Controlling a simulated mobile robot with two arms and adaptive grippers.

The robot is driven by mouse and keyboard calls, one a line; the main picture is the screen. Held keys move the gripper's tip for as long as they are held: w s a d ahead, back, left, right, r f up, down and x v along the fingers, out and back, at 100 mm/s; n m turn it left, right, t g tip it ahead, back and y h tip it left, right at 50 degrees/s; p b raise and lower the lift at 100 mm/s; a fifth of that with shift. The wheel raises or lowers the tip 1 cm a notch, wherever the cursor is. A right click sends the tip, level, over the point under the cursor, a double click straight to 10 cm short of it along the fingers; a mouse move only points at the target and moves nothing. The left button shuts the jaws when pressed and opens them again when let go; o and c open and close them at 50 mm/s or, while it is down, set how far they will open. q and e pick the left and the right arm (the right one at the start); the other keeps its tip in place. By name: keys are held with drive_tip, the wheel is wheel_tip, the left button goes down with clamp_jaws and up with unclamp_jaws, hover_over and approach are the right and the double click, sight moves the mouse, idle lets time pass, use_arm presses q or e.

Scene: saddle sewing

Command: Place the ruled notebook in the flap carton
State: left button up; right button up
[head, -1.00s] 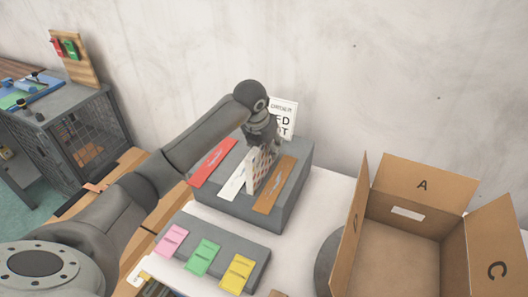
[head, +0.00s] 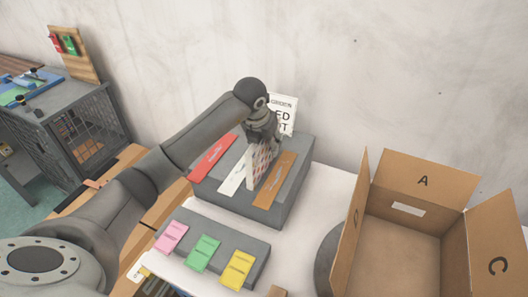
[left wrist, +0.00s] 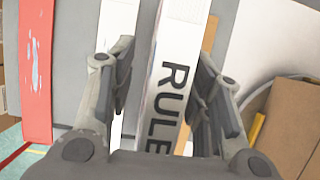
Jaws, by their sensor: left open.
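The ruled notebook (head: 257,168) stands upright in the grey block (head: 283,208), between a white strip and a brown strip. In the left wrist view its pale spine (left wrist: 172,90) shows the black letters "RULE". My left gripper (head: 266,150) is above the notebook, fingers pointing down. In the left wrist view my left gripper (left wrist: 165,65) is open, with one finger on each side of the spine and a gap on the left. The flap carton (head: 402,250) stands open at the right, empty as far as I see. My right gripper is out of view.
A red strip (head: 212,158), a white strip (head: 233,178) and a brown strip (head: 274,181) lie on the block. A lower grey stand (head: 220,238) holds pink, green and yellow cards. The carton's raised flaps (head: 425,181) rise above its walls. A sign stands behind the block.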

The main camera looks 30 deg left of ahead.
use_arm(q)
drive_tip(key=shift+c, duration=0.3)
clamp_jaws()
drive_tip(key=shift+r, duration=0.1)
drive_tip(key=s+d+r+b, duration=0.4)
drive_tip(key=s+d+r, duration=0.4)
drive_tip(key=s+r, duration=0.3)
drive_tip(key=shift+w+v, duration=0.2)
drive_tip(key=shift+v, duration=1)
